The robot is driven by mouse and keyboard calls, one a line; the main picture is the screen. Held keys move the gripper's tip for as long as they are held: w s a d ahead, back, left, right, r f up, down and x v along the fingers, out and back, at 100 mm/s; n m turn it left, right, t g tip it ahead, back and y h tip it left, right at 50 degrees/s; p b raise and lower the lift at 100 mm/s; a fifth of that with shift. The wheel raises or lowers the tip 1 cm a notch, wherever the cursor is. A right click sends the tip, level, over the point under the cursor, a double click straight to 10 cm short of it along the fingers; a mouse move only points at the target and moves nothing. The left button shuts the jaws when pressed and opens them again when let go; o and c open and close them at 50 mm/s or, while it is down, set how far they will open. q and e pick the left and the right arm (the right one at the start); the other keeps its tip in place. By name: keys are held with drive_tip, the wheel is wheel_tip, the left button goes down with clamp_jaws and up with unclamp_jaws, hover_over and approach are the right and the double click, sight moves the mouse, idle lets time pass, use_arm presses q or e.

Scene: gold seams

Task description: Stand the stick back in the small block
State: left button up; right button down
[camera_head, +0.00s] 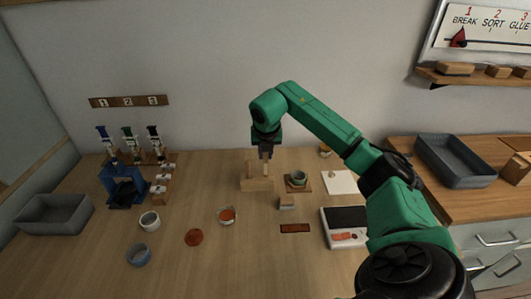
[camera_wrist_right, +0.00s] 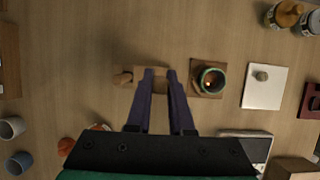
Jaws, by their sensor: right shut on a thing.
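My right gripper (camera_head: 266,153) comes down from above at the middle of the table. It is shut on a thin, light upright piece that looks like the stick (camera_head: 264,168). The stick's lower end is over or against a pale wooden block (camera_head: 257,184), and I cannot tell whether it sits in it. In the right wrist view my gripper's two dark fingers (camera_wrist_right: 159,73) point at a wooden piece, and the stick itself is hard to make out between them. A smaller block with a greyish top (camera_head: 287,203) stands nearer, to the right. My left gripper is out of view.
A green-rimmed cup (camera_head: 298,178) on a wooden coaster stands just right of the gripper. A white tile (camera_head: 340,182) and a scale (camera_head: 347,228) lie further right. Bowls, an orange disc (camera_head: 194,238) and a blue stand (camera_head: 122,187) are on the left.

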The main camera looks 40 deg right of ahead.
drive_tip(key=shift+f+b, duration=0.9)
drive_tip(key=shift+f, duration=0.65)
idle(0.7)
drive_tip(key=c, duration=0.7)
unclamp_jaws()
drive_tip(key=shift+r, duration=0.15)
drive_tip(key=shift+p+v, duration=1.55)
drive_tip(key=shift+v, duration=0.85)
drive_tip(key=shift+a+r, duration=0.1)
